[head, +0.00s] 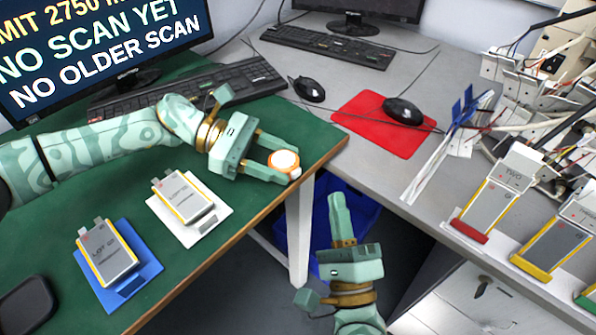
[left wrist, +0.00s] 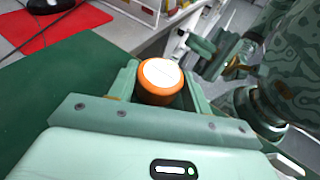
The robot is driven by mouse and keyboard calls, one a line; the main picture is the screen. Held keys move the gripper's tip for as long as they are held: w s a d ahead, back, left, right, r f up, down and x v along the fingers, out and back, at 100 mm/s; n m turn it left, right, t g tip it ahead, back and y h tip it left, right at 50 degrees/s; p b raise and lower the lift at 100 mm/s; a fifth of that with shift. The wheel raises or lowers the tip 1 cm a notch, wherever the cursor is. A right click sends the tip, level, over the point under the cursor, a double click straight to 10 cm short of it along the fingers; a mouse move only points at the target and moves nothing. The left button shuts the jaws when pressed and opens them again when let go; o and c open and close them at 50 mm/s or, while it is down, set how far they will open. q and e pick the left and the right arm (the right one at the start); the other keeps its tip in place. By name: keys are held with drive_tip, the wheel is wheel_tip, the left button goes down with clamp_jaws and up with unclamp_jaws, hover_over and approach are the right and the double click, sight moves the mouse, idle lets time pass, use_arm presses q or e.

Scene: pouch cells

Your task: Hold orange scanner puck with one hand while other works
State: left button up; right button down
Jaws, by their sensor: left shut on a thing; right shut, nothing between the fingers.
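The orange scanner puck (head: 284,161) with a white top is between the fingers of my left gripper (head: 272,160), at the right edge of the green table. It also shows in the left wrist view (left wrist: 161,80), with a finger on each side. My left gripper is shut on it. My right gripper (head: 341,218) is shut and empty, beyond the green table's edge over the gap between the tables. One pouch cell (head: 183,197) lies on a white tray (head: 207,224). Another pouch cell (head: 107,254) lies on a blue tray (head: 148,269).
A monitor (head: 95,45) with scan text and a keyboard (head: 190,90) stand behind my left arm. On the grey table are a red mat (head: 378,136) with a mouse (head: 403,111), and pouch cells in red (head: 466,232) and yellow (head: 530,267) holders. A blue bin (head: 350,215) sits below.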

use_arm(q)
drive_tip(key=o, duration=0.8)
